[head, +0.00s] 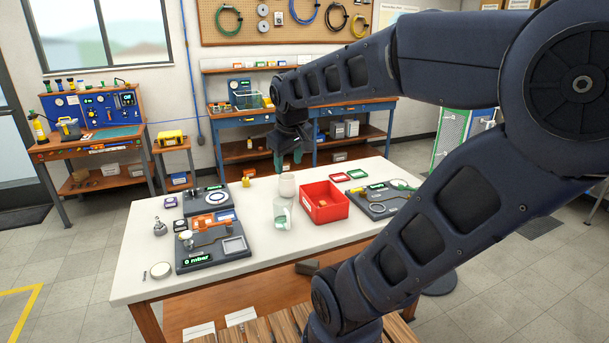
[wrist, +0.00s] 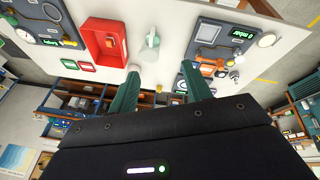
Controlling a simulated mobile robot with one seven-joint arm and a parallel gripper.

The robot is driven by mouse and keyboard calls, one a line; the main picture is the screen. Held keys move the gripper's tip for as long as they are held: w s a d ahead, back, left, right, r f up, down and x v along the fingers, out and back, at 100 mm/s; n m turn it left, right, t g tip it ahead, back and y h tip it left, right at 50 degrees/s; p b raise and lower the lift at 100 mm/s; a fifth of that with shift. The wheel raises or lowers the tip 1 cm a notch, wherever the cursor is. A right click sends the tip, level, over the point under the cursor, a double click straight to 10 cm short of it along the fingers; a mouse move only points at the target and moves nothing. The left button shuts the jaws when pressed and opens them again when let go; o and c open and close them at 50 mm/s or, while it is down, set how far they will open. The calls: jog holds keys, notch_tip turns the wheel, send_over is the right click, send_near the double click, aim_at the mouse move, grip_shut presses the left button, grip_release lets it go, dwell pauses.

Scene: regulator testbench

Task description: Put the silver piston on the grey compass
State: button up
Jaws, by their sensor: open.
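A small silver metal piece (head: 158,227), which looks like the silver piston, stands on the left part of the white table. It also shows in the wrist view (wrist: 234,75). A round, pale-faced disc (head: 160,270) lies nearer the front left edge and also shows in the wrist view (wrist: 266,39). It may be the grey compass, but it is too small to be sure. My gripper (head: 290,160) is above the table's far side, with its green fingers spread apart in the wrist view (wrist: 160,90). Nothing is between them. It is well apart from both things.
Grey test boards (head: 205,262) stand between the silver piece and the table's middle. A glass jar (head: 283,215), a white cup (head: 287,184) and a red bin (head: 324,210) stand mid-table. Another board (head: 380,207) is at right. The front middle is clear.

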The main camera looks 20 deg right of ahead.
jog(key=s+d+f+m, duration=0.1)
jog(key=s+d+m, duration=0.1)
jog(key=s+m, duration=0.2)
jog(key=shift+s+f+y, duration=0.4)
jog(key=shift+s, duration=0.8)
